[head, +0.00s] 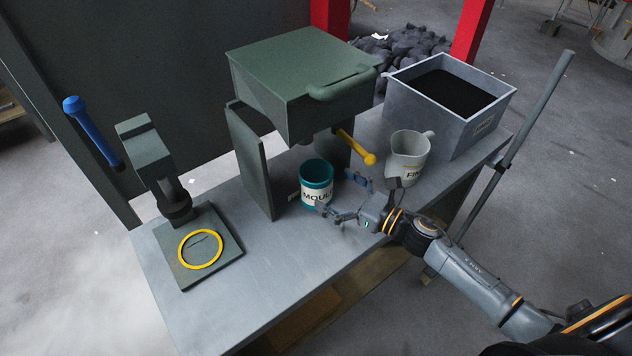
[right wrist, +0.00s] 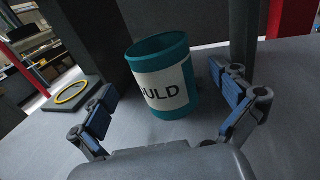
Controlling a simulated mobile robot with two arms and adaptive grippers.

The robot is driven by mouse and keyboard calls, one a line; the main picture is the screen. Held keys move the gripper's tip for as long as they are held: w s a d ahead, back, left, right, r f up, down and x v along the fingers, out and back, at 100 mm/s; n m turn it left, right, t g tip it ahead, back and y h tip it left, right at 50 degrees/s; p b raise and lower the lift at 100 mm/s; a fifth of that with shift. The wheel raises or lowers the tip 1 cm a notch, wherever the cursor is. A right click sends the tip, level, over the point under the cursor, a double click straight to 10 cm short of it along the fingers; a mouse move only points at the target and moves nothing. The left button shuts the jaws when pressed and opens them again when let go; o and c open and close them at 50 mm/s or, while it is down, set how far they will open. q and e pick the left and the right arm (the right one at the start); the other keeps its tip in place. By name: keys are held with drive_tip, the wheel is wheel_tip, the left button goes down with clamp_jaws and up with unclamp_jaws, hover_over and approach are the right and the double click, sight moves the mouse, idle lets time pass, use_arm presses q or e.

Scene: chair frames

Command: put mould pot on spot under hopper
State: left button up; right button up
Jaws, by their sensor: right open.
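The teal mould pot (head: 317,183) with a white "MOULD" label stands upright on the bench, at the front opening under the green hopper (head: 300,80). In the right wrist view the pot (right wrist: 163,80) stands ahead, between the spread fingers. My right gripper (head: 338,198) is open and empty, close in front of the pot on its right side; I cannot tell whether a finger touches it. The spot under the hopper is not clearly visible, hidden by the pot and the hopper's side plates. My left gripper is not in view.
A yellow-tipped lever (head: 357,148) sticks out of the hopper. A grey "FINE" jug (head: 408,158) stands right of the gripper, with a bin of black material (head: 450,105) behind. A press with a yellow ring (head: 200,249) is at left. The bench front (head: 260,285) is clear.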

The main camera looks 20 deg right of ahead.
sight(316, 180)
drive_tip(key=shift+w+a, duration=0.4)
drive_tip(key=shift+w, duration=0.1)
drive_tip(key=x, duration=0.2)
drive_tip(key=p+x, duration=0.1)
drive_tip(key=x, duration=0.1)
drive_tip(key=shift+w+f, duration=0.15)
drive_tip(key=shift+f, duration=0.25)
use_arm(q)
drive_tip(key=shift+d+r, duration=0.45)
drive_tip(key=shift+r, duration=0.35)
use_arm(e)
drive_tip(key=shift+d, duration=0.1)
drive_tip(key=shift+c, duration=0.2)
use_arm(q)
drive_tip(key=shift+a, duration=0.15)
use_arm(e)
drive_tip(key=c, duration=1.5)
